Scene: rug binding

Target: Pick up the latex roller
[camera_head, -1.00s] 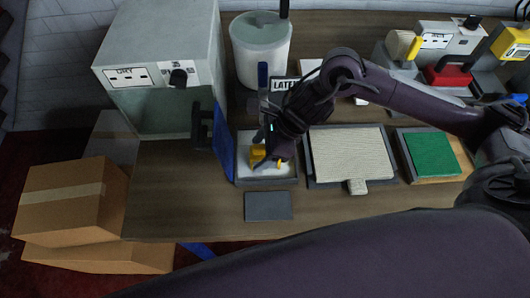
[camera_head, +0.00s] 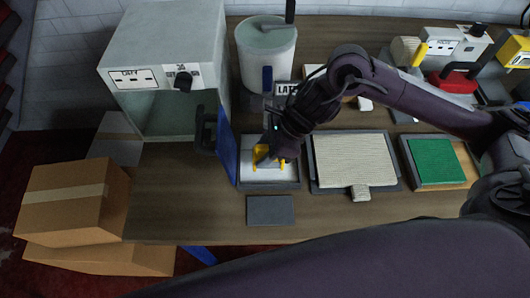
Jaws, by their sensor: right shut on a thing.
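The latex roller (camera_head: 260,159) shows as a yellow piece at the jaws of my right gripper (camera_head: 270,149). The gripper reaches down over the tray (camera_head: 270,186) with white contents and is shut on the roller. The gripper and wrist hide much of the roller, and I cannot tell whether it touches the tray's contents. Just behind stand a LATEX label (camera_head: 285,88), partly covered by my arm, and a white bucket (camera_head: 267,52). My left gripper is not in view.
Left of the tray is a grey cabinet (camera_head: 150,45) with its blue-edged door (camera_head: 226,150) open. Right of it lie a beige textured panel (camera_head: 350,160) and a green pad (camera_head: 432,161). A dark plate (camera_head: 270,210) lies in front. Cardboard boxes (camera_head: 70,200) stand at the left.

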